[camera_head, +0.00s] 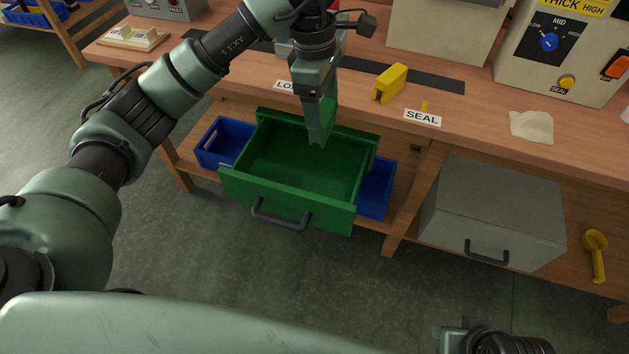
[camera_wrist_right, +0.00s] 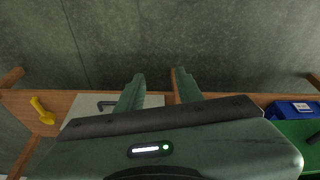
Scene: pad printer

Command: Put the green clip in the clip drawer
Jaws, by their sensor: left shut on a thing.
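A green drawer (camera_head: 240,187) with a dark handle is pulled out below the bench, and its visible inside looks empty. I take it for the clip drawer. My left gripper (camera_head: 317,138) points down over the back right part of this drawer. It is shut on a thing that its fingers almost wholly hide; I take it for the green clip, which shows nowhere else. My right gripper (camera_wrist_right: 157,78) is open and empty, over the floor in front of the bench; only a bit of it shows at the bottom of the head view.
Blue bins (camera_head: 374,190) flank the drawer on the shelf. A grey drawer unit (camera_head: 490,213) stands to the right, with a yellow scoop (camera_head: 597,256) beyond it. On the bench are a yellow block (camera_head: 391,82), a pale cloth (camera_head: 532,126) and a sealer machine (camera_head: 560,50).

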